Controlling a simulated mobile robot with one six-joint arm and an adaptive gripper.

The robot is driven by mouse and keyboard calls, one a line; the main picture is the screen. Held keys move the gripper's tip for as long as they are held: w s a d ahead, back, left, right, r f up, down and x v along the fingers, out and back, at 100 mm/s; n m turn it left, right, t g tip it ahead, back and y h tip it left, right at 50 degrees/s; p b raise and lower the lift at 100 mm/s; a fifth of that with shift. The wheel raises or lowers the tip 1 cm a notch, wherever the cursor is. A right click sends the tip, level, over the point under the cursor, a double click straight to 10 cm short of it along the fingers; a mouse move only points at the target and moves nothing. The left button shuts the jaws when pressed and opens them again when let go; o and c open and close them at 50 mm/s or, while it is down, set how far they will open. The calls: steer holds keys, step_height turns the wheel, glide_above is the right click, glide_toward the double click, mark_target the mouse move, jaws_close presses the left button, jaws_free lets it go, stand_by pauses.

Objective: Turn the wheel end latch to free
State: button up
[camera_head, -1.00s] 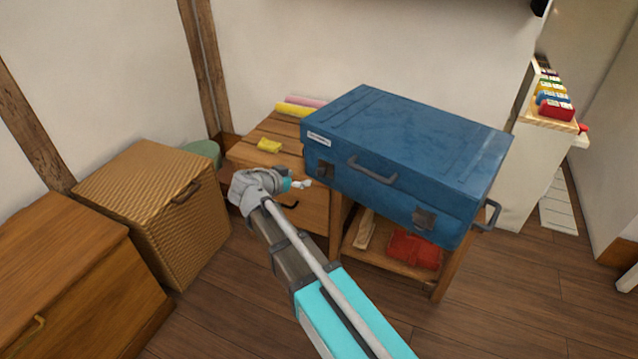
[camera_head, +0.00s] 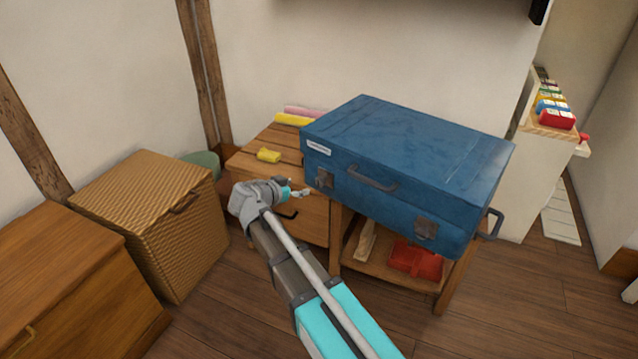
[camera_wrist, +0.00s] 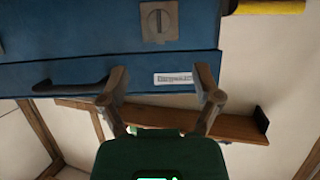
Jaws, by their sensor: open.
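A blue case (camera_head: 410,140) lies on a wooden stand, its front facing me. Its front has a left latch (camera_head: 324,179) and a right latch (camera_head: 425,229), with a handle (camera_head: 373,180) between them. My gripper (camera_head: 301,193) is open and empty, just left of the left latch. In the wrist view my gripper (camera_wrist: 161,80) points at the case front, its fingers either side of a white label (camera_wrist: 174,78). A square latch plate (camera_wrist: 159,21) with an upright slot lies beyond the fingertips.
A wooden cabinet (camera_head: 290,147) with a yellow block (camera_head: 268,155) stands left of the case. A red item (camera_head: 415,261) sits on the shelf below. A wicker basket (camera_head: 150,215) and wooden chest (camera_head: 70,285) stand at left.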

mark_target(318, 181)
steer(key=b+x, duration=0.4)
steer(key=x, duration=0.7)
steer(key=shift+w+d+f, duration=0.2)
jaws_close()
